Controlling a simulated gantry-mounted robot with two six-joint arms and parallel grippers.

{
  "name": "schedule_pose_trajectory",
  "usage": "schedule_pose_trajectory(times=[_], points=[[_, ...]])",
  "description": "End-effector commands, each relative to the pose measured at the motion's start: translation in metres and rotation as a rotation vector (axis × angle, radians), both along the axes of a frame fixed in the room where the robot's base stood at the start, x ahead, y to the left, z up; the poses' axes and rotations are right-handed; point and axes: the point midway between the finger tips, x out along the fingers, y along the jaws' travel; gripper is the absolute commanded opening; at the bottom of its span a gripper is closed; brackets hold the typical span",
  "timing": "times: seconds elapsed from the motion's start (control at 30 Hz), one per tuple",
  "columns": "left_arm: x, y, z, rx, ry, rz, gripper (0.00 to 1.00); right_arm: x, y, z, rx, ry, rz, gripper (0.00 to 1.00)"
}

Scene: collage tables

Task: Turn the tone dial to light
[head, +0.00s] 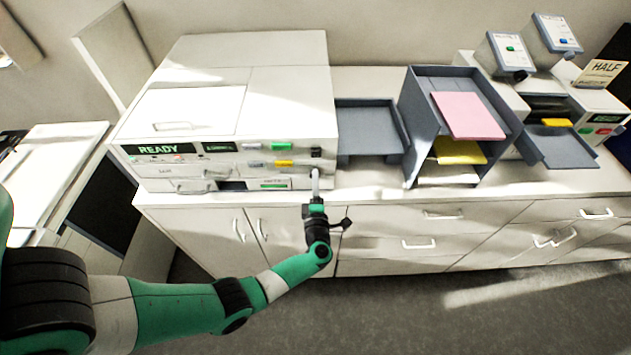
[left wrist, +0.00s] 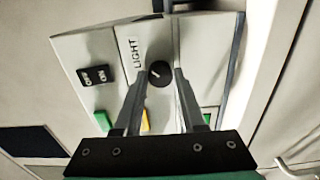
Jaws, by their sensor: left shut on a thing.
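The tone dial (left wrist: 160,74) is a small round black knob with a short pale mark, on the pale front panel of the copier (head: 230,100). The word LIGHT (left wrist: 136,53) is printed beside it in the left wrist view. The mark slants toward the upper left, on the LIGHT side, in that view. My left gripper (left wrist: 159,80) has its two fingertips on either side of the dial and is shut on it. In the head view my left gripper (head: 315,178) reaches the right end of the panel and hides the dial. My right gripper is not in view.
A black ON/OFF rocker switch (left wrist: 95,76) sits near the dial. Green and yellow buttons (head: 284,163) lie left of the gripper in the head view. A READY display (head: 160,149) is lit. A grey tray (head: 368,130) and a paper rack (head: 410,165) stand to the right.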

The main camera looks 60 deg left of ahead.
Motion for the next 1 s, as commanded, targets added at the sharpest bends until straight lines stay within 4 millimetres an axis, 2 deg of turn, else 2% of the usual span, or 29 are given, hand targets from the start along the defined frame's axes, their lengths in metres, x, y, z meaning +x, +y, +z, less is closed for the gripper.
schedule_pose_trajectory(times=[0.27, 0.3, 0.47, 0.77, 0.87, 1.0], points=[[0.0, 0.0, 0.0, 0.001, 0.003, 0.001, 0.0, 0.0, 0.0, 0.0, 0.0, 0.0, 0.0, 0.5], [0.0, 0.0, 0.0, 0.001, 0.003, 0.001, 0.41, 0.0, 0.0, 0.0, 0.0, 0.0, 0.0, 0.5], [0.0, 0.0, 0.0, 0.001, 0.002, 0.0, 0.69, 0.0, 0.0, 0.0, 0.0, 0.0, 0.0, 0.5], [0.0, -0.001, 0.0, 0.0, 0.001, 0.0, 0.69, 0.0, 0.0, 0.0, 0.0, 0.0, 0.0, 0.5], [-0.003, -0.01, 0.0, 0.001, 0.002, -0.004, 0.69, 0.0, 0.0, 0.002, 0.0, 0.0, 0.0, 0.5], [-0.014, -0.035, 0.001, 0.001, 0.002, -0.007, 0.69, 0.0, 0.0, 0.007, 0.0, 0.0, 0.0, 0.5]])
